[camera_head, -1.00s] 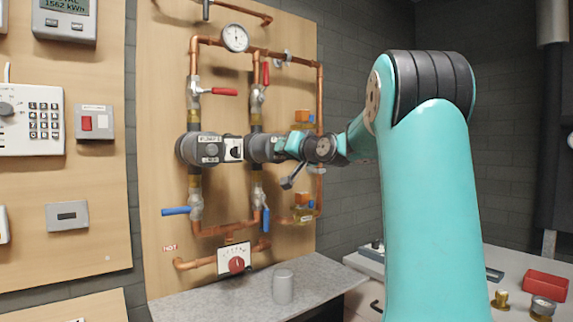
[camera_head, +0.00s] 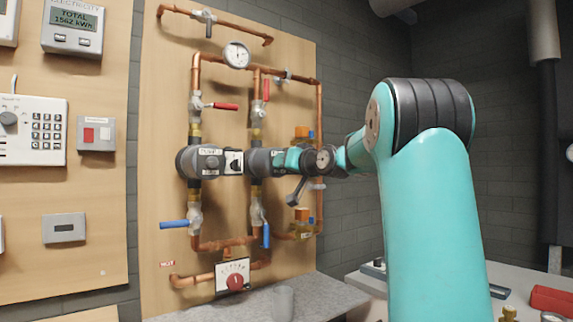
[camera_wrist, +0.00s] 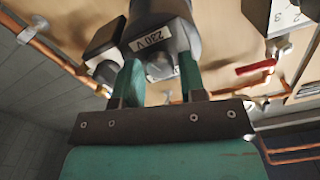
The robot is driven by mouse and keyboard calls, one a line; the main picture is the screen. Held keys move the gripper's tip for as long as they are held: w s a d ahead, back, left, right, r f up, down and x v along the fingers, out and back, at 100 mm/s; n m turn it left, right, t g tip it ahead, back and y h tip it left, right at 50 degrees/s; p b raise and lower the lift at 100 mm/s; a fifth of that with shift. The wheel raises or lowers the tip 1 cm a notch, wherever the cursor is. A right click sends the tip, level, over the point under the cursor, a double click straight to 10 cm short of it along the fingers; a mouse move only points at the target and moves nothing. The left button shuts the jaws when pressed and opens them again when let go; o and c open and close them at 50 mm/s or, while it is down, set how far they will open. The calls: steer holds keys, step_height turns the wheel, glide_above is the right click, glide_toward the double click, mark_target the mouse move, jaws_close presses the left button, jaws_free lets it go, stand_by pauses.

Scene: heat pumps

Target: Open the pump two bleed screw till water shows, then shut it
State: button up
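Pump two, the right-hand of two dark grey pumps, (camera_head: 259,161) sits on a vertical copper pipe on the wooden board. My gripper (camera_wrist: 159,65) is right at the face, one green finger on each side of the screw. I cannot tell whether the fingers touch it. In the head view my gripper (camera_head: 285,159) hides most of the pump's front. No water is visible.
The left pump (camera_head: 208,161) is close beside. Red-handled valves (camera_head: 226,106) sit above the pumps and blue-handled valves (camera_head: 174,224) below. A pressure gauge (camera_head: 237,54) is at the top.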

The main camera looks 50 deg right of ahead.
steer(key=shift+o, duration=1.2)
steer(key=b+v, duration=0.3)
steer(key=v, duration=1.4)
steer(key=shift+s, duration=0.25)
